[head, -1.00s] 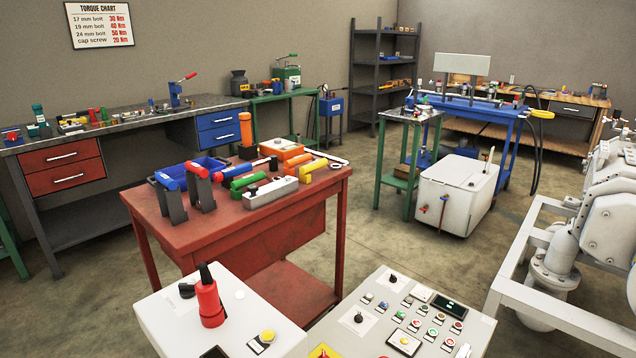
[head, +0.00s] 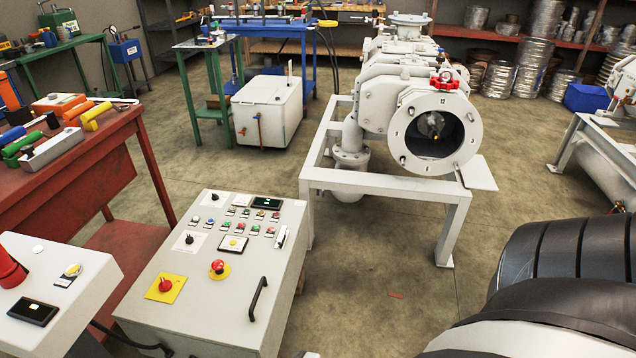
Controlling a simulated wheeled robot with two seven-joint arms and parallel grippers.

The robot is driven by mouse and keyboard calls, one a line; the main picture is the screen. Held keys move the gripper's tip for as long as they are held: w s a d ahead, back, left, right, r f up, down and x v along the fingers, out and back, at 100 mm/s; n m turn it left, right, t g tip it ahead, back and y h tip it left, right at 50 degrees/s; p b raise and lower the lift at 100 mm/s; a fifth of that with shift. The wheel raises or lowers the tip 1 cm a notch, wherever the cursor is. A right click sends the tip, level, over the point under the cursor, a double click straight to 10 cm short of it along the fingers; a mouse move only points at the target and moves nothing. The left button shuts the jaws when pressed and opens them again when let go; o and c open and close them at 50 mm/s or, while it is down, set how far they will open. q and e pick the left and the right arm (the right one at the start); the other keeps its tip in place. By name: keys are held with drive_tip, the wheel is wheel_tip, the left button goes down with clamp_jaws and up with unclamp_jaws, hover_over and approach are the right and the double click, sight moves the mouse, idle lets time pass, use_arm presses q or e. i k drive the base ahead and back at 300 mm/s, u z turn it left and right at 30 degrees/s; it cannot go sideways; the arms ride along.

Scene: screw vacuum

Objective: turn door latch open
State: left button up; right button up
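A grey control cabinet (head: 215,318) with a sloping panel stands in front of me, left of centre. The panel carries a black bar handle (head: 258,298), a slim pale upright fitting (head: 281,237) that may be a latch, a red rotary knob on a yellow plate (head: 165,287) and a red mushroom button (head: 218,266). I cannot tell for sure which part is the door latch. Neither gripper is in view. A large dark arm part of mine fills the lower right corner, without its fingers.
A white pump machine (head: 432,131) on a white frame (head: 452,212) stands behind and right of the cabinet. A second light cabinet (head: 75,265) is at the lower left, and a red workbench (head: 120,170) is behind it. Bare floor (head: 375,260) lies right of the cabinet.

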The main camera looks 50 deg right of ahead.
sight(284, 231)
drive_tip(key=z, duration=0.15)
drive_tip(key=i, duration=0.45)
drive_tip(key=z, duration=2.45)
drive_tip(key=i, duration=0.5)
drive_tip(key=u, duration=2.85)
